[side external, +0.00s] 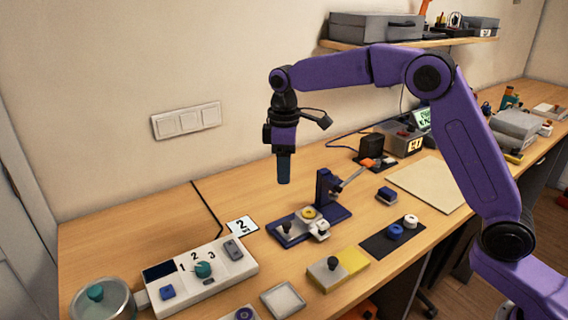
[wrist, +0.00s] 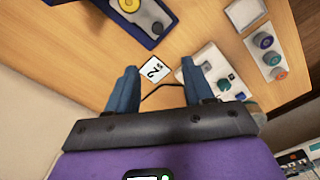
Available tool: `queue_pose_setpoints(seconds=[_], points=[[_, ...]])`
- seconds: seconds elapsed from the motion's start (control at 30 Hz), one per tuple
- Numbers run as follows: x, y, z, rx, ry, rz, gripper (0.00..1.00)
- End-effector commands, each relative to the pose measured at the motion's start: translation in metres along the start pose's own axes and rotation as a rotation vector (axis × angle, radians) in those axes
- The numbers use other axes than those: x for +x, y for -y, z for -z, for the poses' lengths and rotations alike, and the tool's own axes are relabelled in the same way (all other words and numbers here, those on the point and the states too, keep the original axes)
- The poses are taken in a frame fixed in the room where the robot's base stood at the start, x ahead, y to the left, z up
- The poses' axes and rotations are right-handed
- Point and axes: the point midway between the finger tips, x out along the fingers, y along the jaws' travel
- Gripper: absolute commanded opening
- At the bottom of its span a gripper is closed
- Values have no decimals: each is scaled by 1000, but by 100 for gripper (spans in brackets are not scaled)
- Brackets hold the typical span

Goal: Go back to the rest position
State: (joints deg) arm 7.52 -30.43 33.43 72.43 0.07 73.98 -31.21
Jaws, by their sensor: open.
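My gripper (side external: 284,180) hangs pointing down from the purple arm, high above the wooden bench (side external: 130,235). In the wrist view its two blue fingers (wrist: 160,88) are spread apart with nothing between them. Below it in the side view, the dark blue fixture (side external: 337,214) with an upright post and lever stands on the bench. A yellow-topped round part sits on its base, and the fixture's corner also shows in the wrist view (wrist: 150,42). My gripper touches nothing.
A white control box (side external: 232,258) with a teal knob stands front left, beside a glass-lidded pot (side external: 103,300). A card marked 2 (side external: 242,226) lies behind it. A grey and yellow block (side external: 337,266) and a black mat (side external: 380,246) lie right. A shelf (side external: 385,42) hangs above.

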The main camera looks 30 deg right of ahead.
Motion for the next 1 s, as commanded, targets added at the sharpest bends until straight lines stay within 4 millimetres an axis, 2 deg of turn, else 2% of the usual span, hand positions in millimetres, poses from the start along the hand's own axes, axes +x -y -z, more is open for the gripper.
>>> queue_pose_setpoints(seconds=[0.13, 0.63, 0.77, 1.0], points=[[-6, 0, 0, -1, 0, 0, 52], [-7, 5, -2, -3, 0, 0, 52], [-11, 26, -10, -16, -2, -1, 52], [-17, 91, -52, -46, -8, -2, 52]])
